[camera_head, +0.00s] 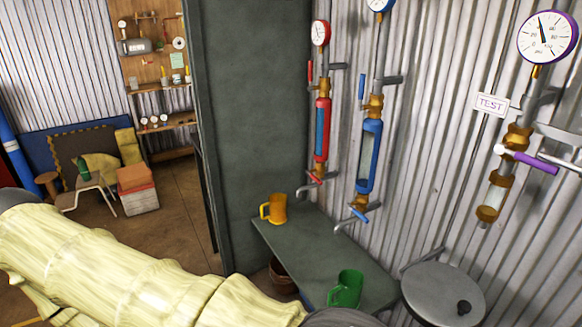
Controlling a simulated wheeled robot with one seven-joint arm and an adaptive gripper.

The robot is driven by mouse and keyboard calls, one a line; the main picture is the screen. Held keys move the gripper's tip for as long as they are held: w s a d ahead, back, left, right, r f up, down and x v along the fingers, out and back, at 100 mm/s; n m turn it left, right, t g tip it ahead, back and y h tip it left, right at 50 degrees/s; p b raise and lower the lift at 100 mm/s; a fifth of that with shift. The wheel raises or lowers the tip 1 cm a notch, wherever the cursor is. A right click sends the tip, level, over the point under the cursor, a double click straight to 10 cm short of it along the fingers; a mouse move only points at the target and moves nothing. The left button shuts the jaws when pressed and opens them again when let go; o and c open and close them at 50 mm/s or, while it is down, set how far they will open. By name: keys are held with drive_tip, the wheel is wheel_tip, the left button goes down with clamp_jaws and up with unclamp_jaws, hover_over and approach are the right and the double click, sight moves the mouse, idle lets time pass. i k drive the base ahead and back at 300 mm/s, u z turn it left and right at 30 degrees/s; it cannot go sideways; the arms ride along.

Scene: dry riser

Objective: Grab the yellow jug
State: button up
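The yellow jug (277,209) stands upright on the far left end of a grey-green bench (318,250), close to the dark wall panel. Its handle points to the left. My arm, in a pale yellow sleeve, crosses the lower left of the view and runs toward the bottom centre. My gripper is not visible; the arm's end leaves the picture at the bottom edge. The jug is clear of the arm in the picture, and nothing holds it.
A green jug (346,289) stands on the bench's near end. A round grey lid with a black knob (441,294) is to its right. Pipes with red (322,130) and blue (369,155) sight tubes rise above the bench. A brown bucket (282,277) sits below it.

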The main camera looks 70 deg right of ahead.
sight(278, 202)
drive_tip(key=z, duration=1.6)
drive_tip(key=i, duration=1.7)
